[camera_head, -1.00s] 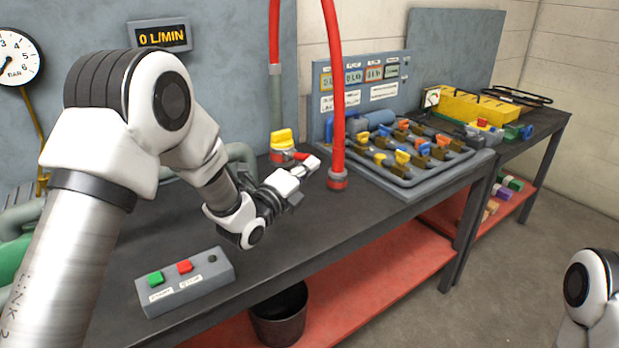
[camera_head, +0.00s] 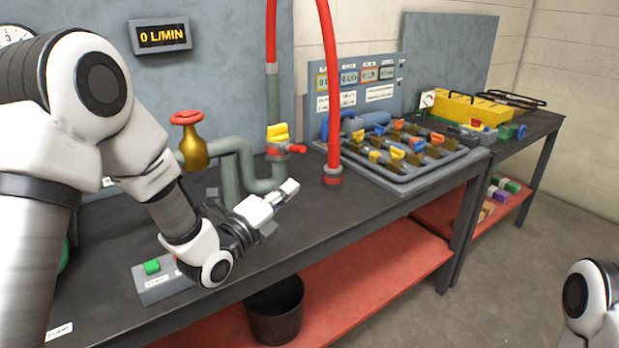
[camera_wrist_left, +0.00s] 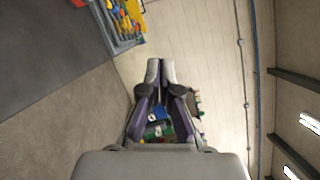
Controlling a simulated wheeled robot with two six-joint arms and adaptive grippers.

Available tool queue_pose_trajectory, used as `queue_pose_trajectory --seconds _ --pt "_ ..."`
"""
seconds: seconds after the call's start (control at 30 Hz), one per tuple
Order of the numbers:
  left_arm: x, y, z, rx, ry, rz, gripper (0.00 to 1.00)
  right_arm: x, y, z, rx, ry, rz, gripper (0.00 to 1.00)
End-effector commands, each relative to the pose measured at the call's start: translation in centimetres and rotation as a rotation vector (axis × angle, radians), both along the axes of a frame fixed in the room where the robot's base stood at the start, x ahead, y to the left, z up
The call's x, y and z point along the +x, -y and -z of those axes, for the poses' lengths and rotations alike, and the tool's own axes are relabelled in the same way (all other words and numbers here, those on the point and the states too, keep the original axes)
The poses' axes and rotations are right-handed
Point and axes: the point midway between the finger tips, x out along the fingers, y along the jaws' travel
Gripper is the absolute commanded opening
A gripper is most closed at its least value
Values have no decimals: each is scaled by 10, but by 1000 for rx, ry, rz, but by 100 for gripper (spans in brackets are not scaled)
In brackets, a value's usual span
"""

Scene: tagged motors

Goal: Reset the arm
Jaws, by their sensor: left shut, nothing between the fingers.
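My left arm reaches in from the left in the head view.
A button box with a green button (camera_head: 152,267) is partly behind my left arm. A brass valve with a red wheel (camera_head: 188,130), a red hose (camera_head: 329,80) and a rack of coloured valves (camera_head: 400,182) stand on the bench. A dark bin (camera_head: 275,312) is below.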

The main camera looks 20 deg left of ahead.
Motion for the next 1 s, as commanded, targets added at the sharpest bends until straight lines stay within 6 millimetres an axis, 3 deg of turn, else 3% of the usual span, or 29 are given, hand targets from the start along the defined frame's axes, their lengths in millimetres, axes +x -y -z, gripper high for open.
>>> queue_pose_trajectory --seconds 0.17,0.27,0.37,0.5,0.57,0.67,0.7,0.8,0.9,1.0 --pt "-3 0 9 1 -27 1 0 0 0 -6 0 -1 0 40" --pt "-7 4 47 10 -130 10 0 0 0 -25 0 -1 0 40" --pt "-33 10 115 25 -323 7 0 0 0 -49 0 0 0 40" --pt "-100 6 216 -96 -725 -76 0 0 0 -73 0 0 0 40" --pt "-138 2 251 -200 -914 -155 0 0 0 -81 0 0 0 40" --pt "-211 -7 298 -424 -1229 -376 0 0 0 -94 0 -1 0 40" --pt "-244 -12 312 -539 -1348 -511 0 0 0 -98 0 -1 0 40" --pt "-311 -25 331 -858 -1523 -924 0 0 0 -100 0 0 0 40" --pt "-344 -34 334 -1148 -1517 -1294 0 0 0 -96 0 -1 0 40" --pt "-359 -37 335 -1345 -1450 -1527 0 0 0 -96 0 -1 0 40"
